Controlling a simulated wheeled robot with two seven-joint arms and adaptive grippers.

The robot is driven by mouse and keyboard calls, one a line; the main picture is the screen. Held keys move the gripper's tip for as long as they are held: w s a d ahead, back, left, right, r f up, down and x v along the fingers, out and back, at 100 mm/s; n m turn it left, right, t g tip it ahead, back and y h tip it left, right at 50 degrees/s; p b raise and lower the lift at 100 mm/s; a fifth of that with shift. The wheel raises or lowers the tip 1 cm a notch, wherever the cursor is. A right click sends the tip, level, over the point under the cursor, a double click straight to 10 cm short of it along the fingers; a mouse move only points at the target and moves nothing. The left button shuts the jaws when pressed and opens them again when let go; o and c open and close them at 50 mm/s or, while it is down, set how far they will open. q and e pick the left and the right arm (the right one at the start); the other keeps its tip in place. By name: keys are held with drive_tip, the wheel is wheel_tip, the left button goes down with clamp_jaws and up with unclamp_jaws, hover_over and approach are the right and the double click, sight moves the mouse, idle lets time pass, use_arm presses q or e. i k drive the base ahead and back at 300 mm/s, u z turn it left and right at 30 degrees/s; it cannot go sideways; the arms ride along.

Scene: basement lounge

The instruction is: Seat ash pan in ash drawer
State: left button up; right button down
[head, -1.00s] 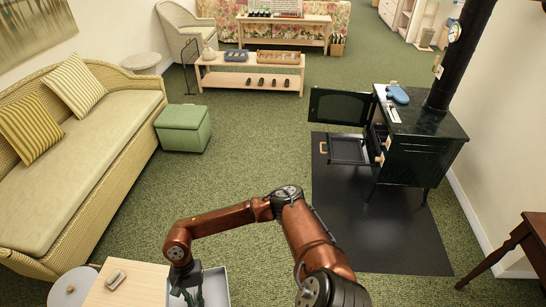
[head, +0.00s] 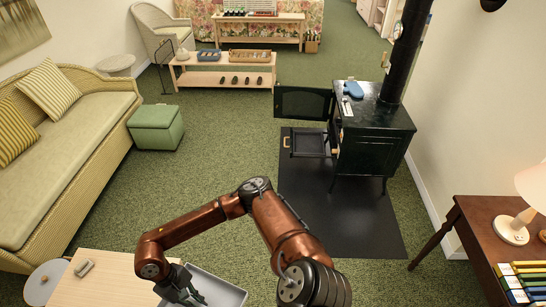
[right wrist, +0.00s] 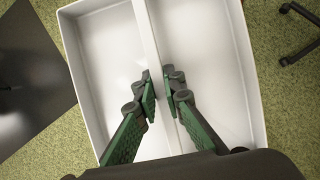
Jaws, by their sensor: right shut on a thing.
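The ash pan (head: 230,293) is a pale grey rectangular tray at the bottom of the head view, beside the right edge of a light wooden table. In the right wrist view the ash pan (right wrist: 95,65) shows two empty compartments with a divider between them. My right gripper (head: 190,292) is shut on that divider; its green-padded fingers (right wrist: 160,85) straddle it. The ash drawer (head: 309,144) is pulled out from the black stove (head: 375,125), low on its left side, and looks empty. My left gripper is out of view.
The stove's dark door (head: 304,102) stands open above the drawer. A black floor mat (head: 340,222) lies under the stove. The wooden table (head: 110,285) is at lower left, a brown desk (head: 480,240) at right. Green carpet (head: 215,170) between is clear.

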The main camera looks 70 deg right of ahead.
sight(308, 145)
drive_tip(key=k, duration=1.05)
drive_tip(key=z, duration=1.55)
drive_tip(key=i, duration=6.05)
drive_tip(key=z, duration=2.15)
